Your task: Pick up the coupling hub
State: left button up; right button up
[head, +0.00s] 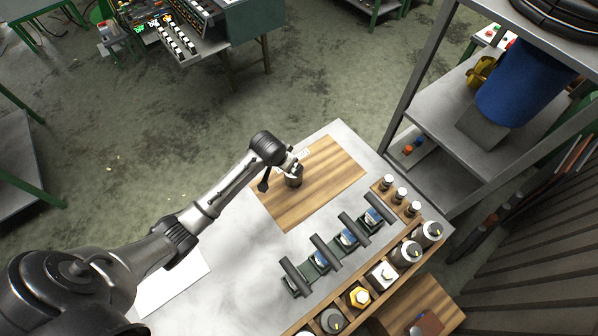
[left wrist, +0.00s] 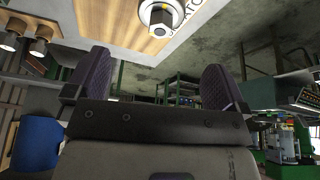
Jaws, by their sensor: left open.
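A small round metal part (head: 294,180), which looks like the coupling hub, stands on the wooden board (head: 335,172) at the end of my left arm. In the left wrist view a pale round part with a dark hexagonal end (left wrist: 160,17) shows at the top, apart from and beyond the fingers. My left gripper (head: 277,178) is over the board right beside the part, partly hidden by its own wrist. In the left wrist view its two dark fingers (left wrist: 155,65) are spread wide with nothing between them. My right gripper is not in view.
Several dark holders (head: 321,252) stand in a row on the metal table beside the board. A wooden parts tray (head: 440,228) with cylinders and other parts runs along the right edge. A white sheet (head: 172,283) lies nearer me. A shelf (head: 455,110) stands behind at the right.

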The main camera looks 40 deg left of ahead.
pick_arm(q)
jog(key=x, duration=0.6)
jog(key=shift+w+f, duration=0.2)
jog(key=shift+f, duration=0.15)
jog(key=shift+b+x, duration=0.45)
jog(key=shift+x, duration=2.15)
jog(key=shift+s, duration=0.2)
jog(key=c, duration=1.5)
jog(key=shift+c, duration=0.6)
jog(key=shift+r, duration=0.1)
